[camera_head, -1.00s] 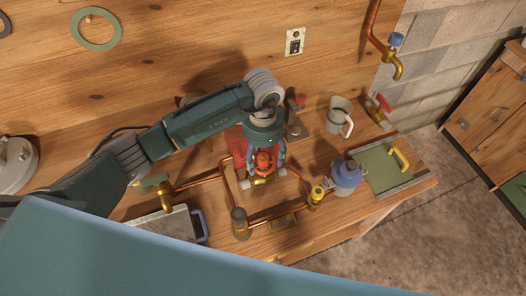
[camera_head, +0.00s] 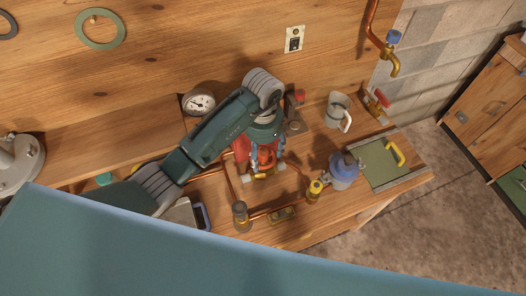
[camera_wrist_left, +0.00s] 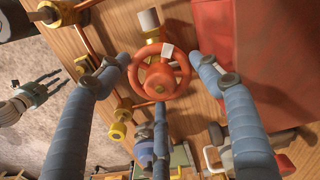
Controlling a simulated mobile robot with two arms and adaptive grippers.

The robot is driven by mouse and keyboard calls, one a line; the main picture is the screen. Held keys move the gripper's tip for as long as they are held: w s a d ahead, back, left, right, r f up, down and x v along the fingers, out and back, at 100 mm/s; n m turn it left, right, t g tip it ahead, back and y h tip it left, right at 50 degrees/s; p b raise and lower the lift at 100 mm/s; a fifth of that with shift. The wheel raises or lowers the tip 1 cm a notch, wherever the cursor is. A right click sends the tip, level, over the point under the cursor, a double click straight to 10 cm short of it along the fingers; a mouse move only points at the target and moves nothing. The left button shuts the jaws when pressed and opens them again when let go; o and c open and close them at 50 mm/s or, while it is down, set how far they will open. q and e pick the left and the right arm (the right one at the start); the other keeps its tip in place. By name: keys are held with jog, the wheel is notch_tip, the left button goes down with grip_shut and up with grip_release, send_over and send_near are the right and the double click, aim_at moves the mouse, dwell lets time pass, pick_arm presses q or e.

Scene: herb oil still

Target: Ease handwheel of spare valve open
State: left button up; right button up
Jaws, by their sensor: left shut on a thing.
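The spare valve's handwheel (camera_head: 265,153) is a small orange-red wheel on a brass body in the copper pipe loop on the bench. In the left wrist view the wheel (camera_wrist_left: 160,88) has several spokes and a pale tag at its rim. My left gripper (camera_head: 266,164) reaches down over it from above. In the left wrist view the blue-grey fingers of my left gripper (camera_wrist_left: 160,66) are on either side of the wheel, shut on it. A grey gripper, apparently my right one (camera_wrist_left: 38,94), shows at that view's left edge over the floor; its jaw state is unclear.
A grey mug (camera_head: 338,112) and a red-handled tap (camera_head: 377,103) are behind. A gauge (camera_head: 198,102) is at the back left. Copper pipes (camera_head: 262,211) surround the valve closely.

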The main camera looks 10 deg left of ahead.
pick_arm(q)
jog(key=shift+w+r, duration=0.1)
jog(key=o, duration=1.4)
